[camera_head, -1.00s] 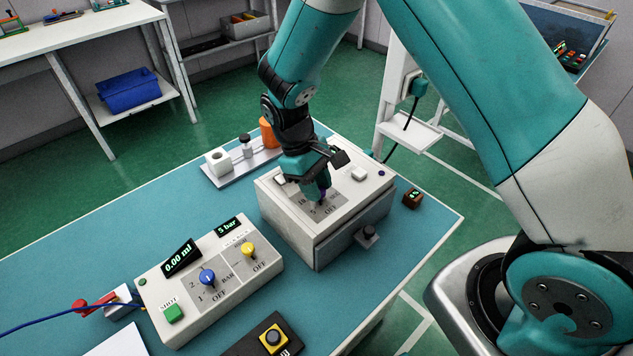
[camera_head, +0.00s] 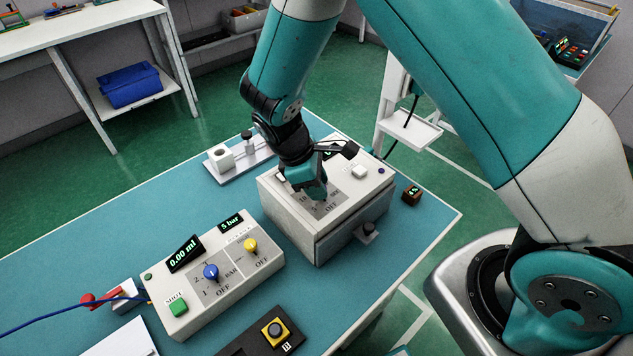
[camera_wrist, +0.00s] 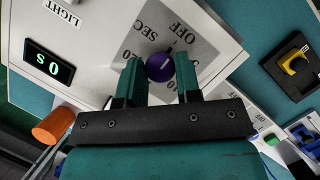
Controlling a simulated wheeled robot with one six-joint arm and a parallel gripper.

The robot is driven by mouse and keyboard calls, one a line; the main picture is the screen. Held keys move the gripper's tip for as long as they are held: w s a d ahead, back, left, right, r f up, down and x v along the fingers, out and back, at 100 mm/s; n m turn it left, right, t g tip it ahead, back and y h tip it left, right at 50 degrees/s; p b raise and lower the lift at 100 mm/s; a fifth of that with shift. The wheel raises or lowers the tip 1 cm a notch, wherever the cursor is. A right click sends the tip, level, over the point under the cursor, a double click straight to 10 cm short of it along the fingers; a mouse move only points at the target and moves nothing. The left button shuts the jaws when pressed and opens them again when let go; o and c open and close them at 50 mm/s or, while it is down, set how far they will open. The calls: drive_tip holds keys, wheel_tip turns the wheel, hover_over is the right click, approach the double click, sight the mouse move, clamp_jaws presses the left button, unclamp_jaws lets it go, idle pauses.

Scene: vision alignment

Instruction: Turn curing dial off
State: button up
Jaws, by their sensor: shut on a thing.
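The curing dial is a purple knob (camera_wrist: 160,67) on a grey scale plate with OFF, SEC and number marks. It sits on the top of a white box (camera_head: 282,207), and the arm hides it in the head view. My gripper (camera_wrist: 159,76) is shut on the dial, with one finger on each side; in the head view my gripper (camera_head: 320,196) is down at the plate. A dark pointer line shows beside the dial, on the side of the OFF mark. The box's display (camera_wrist: 49,64) shows 0 s in the wrist view.
A control box (camera_head: 185,315) with a blue knob (camera_head: 211,272) and a yellow knob (camera_head: 251,246) stands front left. A small holder (camera_head: 222,157) stands behind. The left of the table is mostly clear.

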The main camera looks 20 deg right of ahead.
idle(0.3)
drive_tip(key=o, duration=0.9)
drive_tip(key=b+v, duration=0.2)
drive_tip(key=v, duration=1.5)
drive_tip(key=shift+a+r, duration=0.15)
drive_tip(key=shift+r, duration=0.05)
drive_tip(key=s+r+m+y, duration=0.2)
drive_tip(key=s, duration=0.5)
drive_tip(key=s+d+r+m+t+y, duration=0.1)
drive_tip(key=s+r+y, duration=0.1)
drive_tip(key=s, duration=0.5)
drive_tip(key=s+r+m+t+y, duration=0.1)
drive_tip(key=s+r+m+y, duration=0.1)
drive_tip(key=s, duration=0.5)
drive_tip(key=shift+s+d+r+m+y, duration=0.15)
drive_tip(key=shift+d+r+y, duration=0.05)
drive_tip(key=shift+y, duration=0.35)
drive_tip(key=shift+s+d+r+m+y, duration=0.15)
drive_tip(key=shift+s+d+r+y, duration=0.1)
drive_tip(key=shift+y, duration=0.3)
